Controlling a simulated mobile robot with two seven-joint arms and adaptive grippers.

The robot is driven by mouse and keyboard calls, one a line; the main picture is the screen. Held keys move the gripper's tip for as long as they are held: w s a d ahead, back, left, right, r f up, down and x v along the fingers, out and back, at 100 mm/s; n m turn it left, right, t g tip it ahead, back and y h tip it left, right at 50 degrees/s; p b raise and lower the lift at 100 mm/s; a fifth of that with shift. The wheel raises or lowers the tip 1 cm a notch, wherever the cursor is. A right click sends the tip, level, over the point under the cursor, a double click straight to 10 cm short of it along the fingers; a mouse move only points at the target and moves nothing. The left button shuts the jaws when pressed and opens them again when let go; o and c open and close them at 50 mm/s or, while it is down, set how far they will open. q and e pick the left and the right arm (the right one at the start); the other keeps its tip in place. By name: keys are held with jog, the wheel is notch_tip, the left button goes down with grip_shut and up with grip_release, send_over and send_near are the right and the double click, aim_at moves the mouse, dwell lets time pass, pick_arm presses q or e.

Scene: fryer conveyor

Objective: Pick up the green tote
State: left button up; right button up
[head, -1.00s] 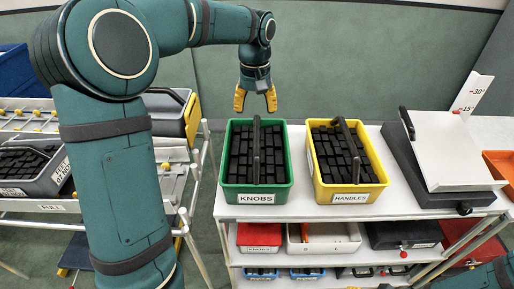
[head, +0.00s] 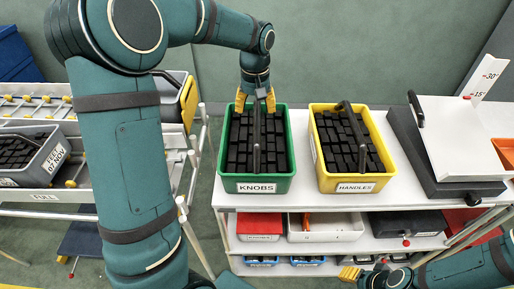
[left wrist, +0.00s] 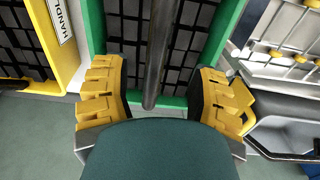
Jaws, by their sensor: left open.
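The green tote (head: 231,184) stands on the white bench top, labelled KNOBS and filled with black blocks. A dark bar handle (head: 256,150) runs lengthwise over its middle. My left gripper (head: 256,101) is open at the tote's far end, its yellow fingers to either side of the handle. In the left wrist view the handle (left wrist: 160,60) passes between the open fingers (left wrist: 165,100), apart from both, and the green rim (left wrist: 226,20) lies beneath. My right gripper (head: 350,273) is low at the bottom right, in front of the bench; its jaw state is unclear.
A yellow tote (head: 327,179) labelled HANDLES stands close to the right on the bench top (head: 300,200). A tilted white board (head: 459,135) is further right. A rack with grey totes (head: 60,165) stands at left. Red and white bins (head: 325,227) sit on the shelf below.

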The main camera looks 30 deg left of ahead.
aim_at(257, 118)
pick_arm(q)
jog(key=f, duration=0.2)
jog(key=f+b, duration=0.1)
jog(key=f, duration=0.2)
jog(key=shift+w+d+f, duration=0.1)
jog(key=shift+w+f, duration=0.05)
jog(key=shift+w, duration=0.05)
grip_shut()
